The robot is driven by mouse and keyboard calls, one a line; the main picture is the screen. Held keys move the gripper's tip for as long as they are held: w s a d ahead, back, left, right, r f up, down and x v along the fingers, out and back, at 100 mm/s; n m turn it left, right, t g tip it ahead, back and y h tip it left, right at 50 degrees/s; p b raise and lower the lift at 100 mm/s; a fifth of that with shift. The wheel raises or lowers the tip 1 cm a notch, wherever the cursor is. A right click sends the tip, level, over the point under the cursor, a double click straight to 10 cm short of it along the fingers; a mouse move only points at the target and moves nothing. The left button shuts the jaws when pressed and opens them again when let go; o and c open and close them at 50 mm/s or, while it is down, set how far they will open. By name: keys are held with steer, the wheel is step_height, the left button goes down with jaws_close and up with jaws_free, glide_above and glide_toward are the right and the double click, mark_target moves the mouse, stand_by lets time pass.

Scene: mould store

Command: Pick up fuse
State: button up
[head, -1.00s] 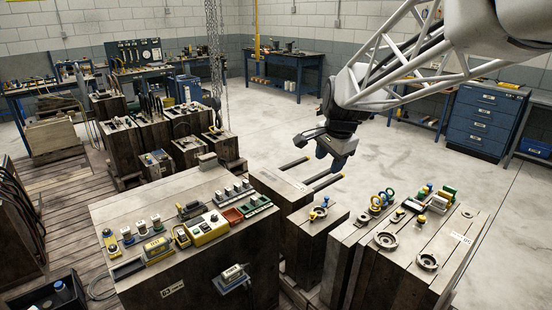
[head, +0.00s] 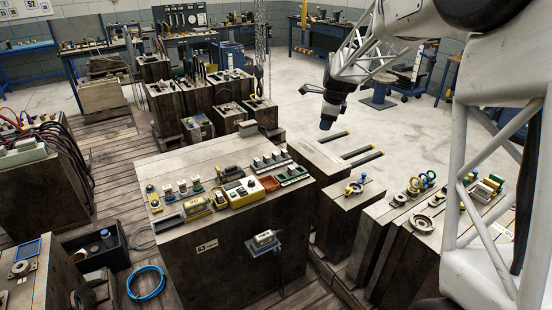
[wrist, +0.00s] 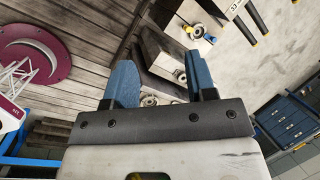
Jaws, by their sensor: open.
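My gripper (head: 327,122) hangs in the air above the forked bars behind the main wooden block, away from the small parts on the block tops. In the wrist view, its two blue fingers (wrist: 163,82) are apart with nothing held between them. Small electrical-looking parts stand on the large block (head: 222,245): a yellow-and-white box (head: 241,190), a labelled yellow part (head: 195,207), a row of small grey parts (head: 272,160) and a red tray (head: 270,183). Another labelled part (head: 264,238) sits on the block's front face. I cannot tell which of these is the fuse.
Right of the large block stand narrower blocks with ring fittings (head: 422,223) and coloured rings (head: 427,178). A blue hose coil (head: 146,283) and a dark bin (head: 95,250) are at lower left. Hanging chains (head: 264,50) are behind. Pale floor (head: 400,125) is open beyond the gripper.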

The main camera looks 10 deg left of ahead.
steer(key=w+a+f+m, duration=0.5)
steer(key=w+a+f, duration=0.6)
steer(key=w, duration=0.1)
steer(key=m+y, duration=0.1)
steer(key=m, duration=0.3)
glide_toward(275, 153)
step_height(275, 153, down, 2)
steer(key=shift+w+a, duration=0.1)
steer(key=shift+a, duration=0.2)
steer(key=shift+f, duration=0.15)
steer(key=shift+x, duration=1.25)
steer(key=shift+f, duration=0.1)
steer(key=shift+x, duration=2.45)
steer(key=shift+w, duration=0.1)
jaws_close()
